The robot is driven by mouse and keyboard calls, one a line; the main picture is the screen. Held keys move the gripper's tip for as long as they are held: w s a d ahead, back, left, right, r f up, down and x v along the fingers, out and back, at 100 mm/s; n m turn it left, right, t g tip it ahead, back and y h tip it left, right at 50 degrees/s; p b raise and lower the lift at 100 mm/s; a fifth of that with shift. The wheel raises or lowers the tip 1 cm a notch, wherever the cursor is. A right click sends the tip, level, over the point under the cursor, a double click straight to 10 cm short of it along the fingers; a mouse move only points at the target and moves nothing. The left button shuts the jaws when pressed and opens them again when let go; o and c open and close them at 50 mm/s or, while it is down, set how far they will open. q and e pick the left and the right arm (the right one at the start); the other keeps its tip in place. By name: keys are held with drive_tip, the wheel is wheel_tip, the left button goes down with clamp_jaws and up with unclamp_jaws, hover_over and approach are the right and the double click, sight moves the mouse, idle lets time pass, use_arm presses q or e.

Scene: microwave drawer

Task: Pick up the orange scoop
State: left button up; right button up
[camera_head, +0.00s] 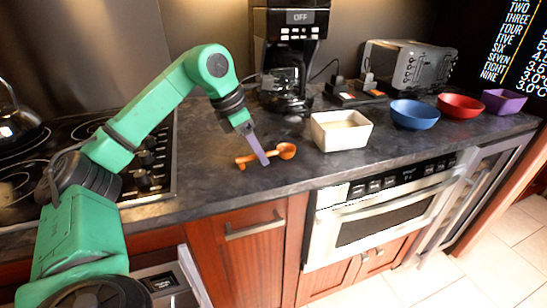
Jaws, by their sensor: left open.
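The orange scoop (285,151) lies on the dark countertop (215,185), left of the white square bowl. Its round cup is at the right and its handle runs to the left. My left gripper (262,160) is open and points down at the scoop. Its purple finger crosses in front of the scoop's handle and hides part of it. I cannot tell whether the finger touches the scoop. My right gripper is not in view.
The white bowl (341,139) stands close right of the scoop. A blue bowl (414,121), red bowl (460,109) and purple bowl (503,97) stand further right. A coffee maker (287,20) and toaster (408,66) stand behind. The stove is left.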

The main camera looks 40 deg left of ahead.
use_arm(q)
drive_tip(key=shift+w+f, duration=0.1)
drive_tip(key=shift+f, duration=0.15)
drive_tip(key=shift+f, duration=0.25)
idle(0.4)
clamp_jaws()
